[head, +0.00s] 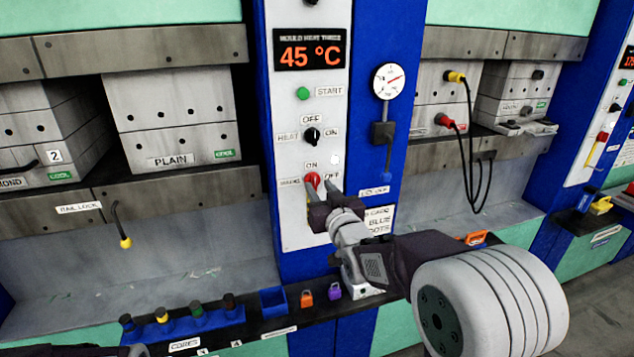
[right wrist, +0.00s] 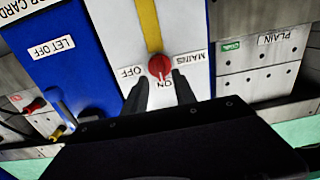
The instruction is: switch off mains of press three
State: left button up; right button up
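The red mains knob (head: 311,180) sits low on the white panel (head: 297,225) of the press marked Mould Heat Three. ON is above it, OFF to its right and the MAINS label to its left. The right wrist view shows the knob (right wrist: 160,67) upside down, with ON partly hidden below it. My right gripper (head: 322,186) is at the knob. In the right wrist view its two fingers (right wrist: 159,82) are apart, with the knob between or just beyond the tips; contact cannot be told. The knob's exact pointing is unclear.
Above are the heat switch (head: 311,135), green start button (head: 303,93) and a 45 °C display (head: 309,49). A gauge (head: 389,81) and blue-handled let-off lever (head: 387,160) are to the right. Below, a ledge holds a blue bin (head: 273,301) and orange (head: 307,298) and purple (head: 335,290) padlocks.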

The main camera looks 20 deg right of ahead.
aim_at(313, 181)
jog(key=shift+w, duration=0.9)
jog(key=shift+w+a+r, duration=0.1)
jog(key=shift+w, duration=0.1)
jog(key=shift+r, duration=0.1)
jog(key=shift+w, duration=0.1)
jog(key=shift+w, duration=0.1)
grip_shut()
